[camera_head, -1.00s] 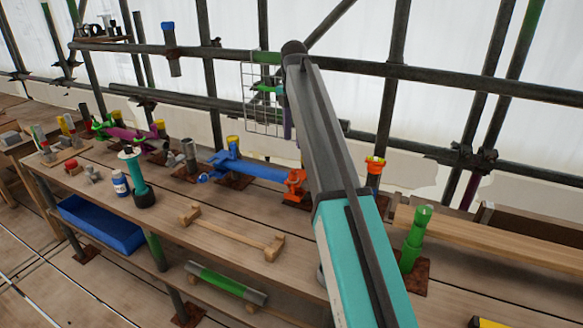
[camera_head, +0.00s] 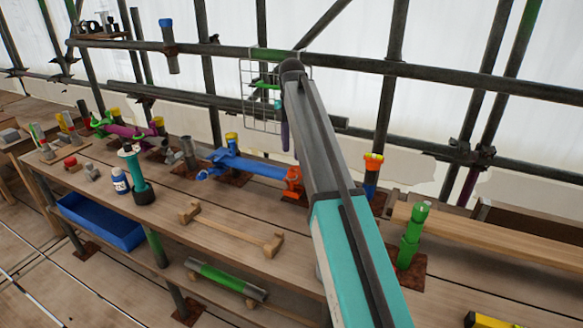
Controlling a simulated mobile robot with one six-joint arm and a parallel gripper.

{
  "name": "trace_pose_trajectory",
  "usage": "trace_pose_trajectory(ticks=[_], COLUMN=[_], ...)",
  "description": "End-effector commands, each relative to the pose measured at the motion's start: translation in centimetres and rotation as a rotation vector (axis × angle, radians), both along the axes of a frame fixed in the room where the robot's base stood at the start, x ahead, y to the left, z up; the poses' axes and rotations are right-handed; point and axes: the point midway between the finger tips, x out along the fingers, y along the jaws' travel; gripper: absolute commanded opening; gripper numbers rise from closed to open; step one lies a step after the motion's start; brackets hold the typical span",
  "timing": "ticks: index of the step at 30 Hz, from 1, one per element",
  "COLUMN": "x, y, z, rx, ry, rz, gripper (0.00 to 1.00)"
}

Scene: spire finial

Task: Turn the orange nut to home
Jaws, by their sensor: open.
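Two orange parts show in the head view, and I cannot tell which is the nut. One is an orange fitting (camera_head: 293,183) at the right end of a blue tube (camera_head: 250,167) lying on the bench. The other is an orange and yellow piece (camera_head: 373,162) on top of a short upright post, just right of my arm. My arm (camera_head: 325,150) rises from the bottom right of centre to a dark joint near the top. The arm's far end is hidden behind it, so my gripper is not seen. Nothing is seen touching either orange part.
A green post (camera_head: 410,240) stands on a rusty plate to the right, near a long wooden beam (camera_head: 490,235). A wooden cradle (camera_head: 230,230) and a teal tool (camera_head: 137,177) are on the bench (camera_head: 180,240). Scaffold tubes and a wire grid (camera_head: 262,112) stand behind.

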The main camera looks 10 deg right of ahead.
Motion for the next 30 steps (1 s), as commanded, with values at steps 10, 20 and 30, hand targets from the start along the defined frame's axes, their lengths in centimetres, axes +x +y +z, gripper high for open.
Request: trace_pose_trajectory(ticks=[10,20,30], x=[-0.1,0.0,0.0], y=[-0.1,-0.2,-0.2], z=[-4.5,-7.7,-8.3], rx=[0.0,0.0,0.0], ry=[0.001,0.0,-0.001], rz=[-0.001,-0.002,-0.002], gripper=[0.43,0.43,0.43])
